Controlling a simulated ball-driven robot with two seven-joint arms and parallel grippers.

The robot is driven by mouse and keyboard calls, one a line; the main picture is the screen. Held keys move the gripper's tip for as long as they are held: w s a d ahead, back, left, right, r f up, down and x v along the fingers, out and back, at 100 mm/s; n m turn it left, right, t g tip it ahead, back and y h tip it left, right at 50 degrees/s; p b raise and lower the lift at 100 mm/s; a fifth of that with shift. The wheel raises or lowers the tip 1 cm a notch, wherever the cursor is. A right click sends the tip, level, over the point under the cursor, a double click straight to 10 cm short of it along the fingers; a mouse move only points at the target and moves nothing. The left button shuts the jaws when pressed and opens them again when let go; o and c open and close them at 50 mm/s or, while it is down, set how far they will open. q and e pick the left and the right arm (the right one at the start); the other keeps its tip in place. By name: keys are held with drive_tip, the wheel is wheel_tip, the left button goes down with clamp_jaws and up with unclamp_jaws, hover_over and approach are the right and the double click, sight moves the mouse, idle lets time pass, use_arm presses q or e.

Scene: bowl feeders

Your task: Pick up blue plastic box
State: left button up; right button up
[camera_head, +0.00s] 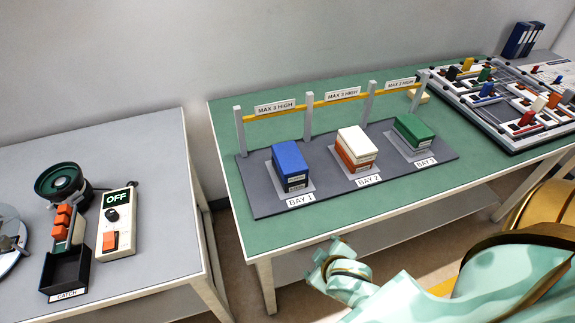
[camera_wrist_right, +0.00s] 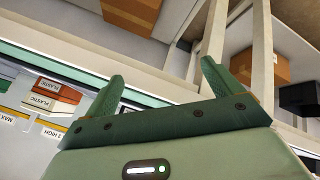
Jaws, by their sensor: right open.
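The blue plastic box (camera_head: 290,161) sits in Bay 1 on the dark rack base, at the left of the green table, on top of a darker box with white labels. My right arm comes in from the lower right of the head view and lies in front of the table's front edge, apart from the boxes. My right gripper shows in the right wrist view (camera_wrist_right: 160,75), with its two green fingers spread wide and nothing between them. The blue box cannot be made out in that view. My left gripper is not in view.
Posts carry a yellow rail (camera_head: 325,101) behind the bays. A grey table (camera_head: 160,240) with feeder parts stands left. Brown boxes (camera_wrist_right: 262,66) show in the wrist view.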

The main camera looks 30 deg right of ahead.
sight(291, 164)
drive_tip(key=w+d+r+m+t+b, duration=0.1)
drive_tip(key=w+d+r+m+t, duration=0.1)
drive_tip(key=w+r+m+t, duration=0.75)
drive_tip(key=w+d+g+b, duration=0.1)
drive_tip(key=w, duration=0.2)
drive_tip(key=w+n+g+b, duration=0.1)
drive_tip(key=w, duration=0.2)
drive_tip(key=w+d+r+n+g+b, duration=0.1)
drive_tip(key=w, duration=0.2)
drive_tip(key=shift+w+d+r+n+g+h, duration=0.1)
drive_tip(key=shift+w+d+n+g+h, duration=0.15)
drive_tip(key=shift+w+d+h, duration=0.15)
drive_tip(key=b+x, duration=0.2)
drive_tip(key=x, duration=0.3)
drive_tip(key=shift+d, duration=0.15)
drive_tip(key=shift+w+d, duration=0.1)
drive_tip(key=shift+w, duration=0.25)
drive_tip(key=shift+s, duration=0.1)
drive_tip(key=shift+c, duration=0.6)
drive_tip(key=c, duration=1.1)
